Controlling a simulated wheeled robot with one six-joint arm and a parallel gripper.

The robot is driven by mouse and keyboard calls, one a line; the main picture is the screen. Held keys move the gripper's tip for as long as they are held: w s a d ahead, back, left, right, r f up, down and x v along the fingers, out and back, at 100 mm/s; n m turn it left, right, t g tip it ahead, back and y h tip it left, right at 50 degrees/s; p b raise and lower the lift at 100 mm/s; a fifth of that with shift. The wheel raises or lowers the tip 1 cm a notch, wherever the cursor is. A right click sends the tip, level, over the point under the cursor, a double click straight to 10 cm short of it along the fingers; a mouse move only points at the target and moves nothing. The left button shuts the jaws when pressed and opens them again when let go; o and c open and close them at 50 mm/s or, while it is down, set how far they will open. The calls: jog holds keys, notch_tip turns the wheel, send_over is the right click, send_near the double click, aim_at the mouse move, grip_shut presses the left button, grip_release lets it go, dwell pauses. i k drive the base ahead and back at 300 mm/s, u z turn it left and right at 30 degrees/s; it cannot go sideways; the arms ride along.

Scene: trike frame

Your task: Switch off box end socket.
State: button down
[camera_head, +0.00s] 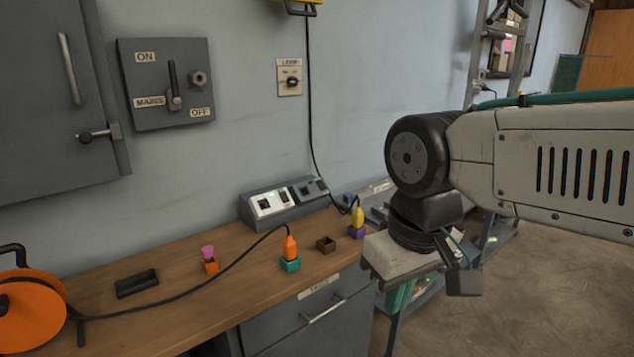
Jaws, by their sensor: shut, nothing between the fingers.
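A grey sloped socket box (284,204) stands at the back of the wooden bench against the wall. Its left part has a pale lit face with a green spot (264,204); its right part (308,190) is dark. Which way any switch on it is set is too small to tell. My gripper (462,282) is shut and empty, pointing down to the right of the bench, well apart from the box. Its fingertips are small and partly hidden by my wrist.
An orange plug (290,248) on a teal block, a yellow plug (358,217) on a purple block and a pink-topped orange block (209,258) stand on the bench. A cable reel (30,310) sits left. A mains switch (168,84) and small wall switch (289,78) are above.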

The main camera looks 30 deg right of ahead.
aim_at(283, 194)
jog(key=z, duration=0.2)
jog(key=i, duration=1.05)
jog(key=u, duration=0.5)
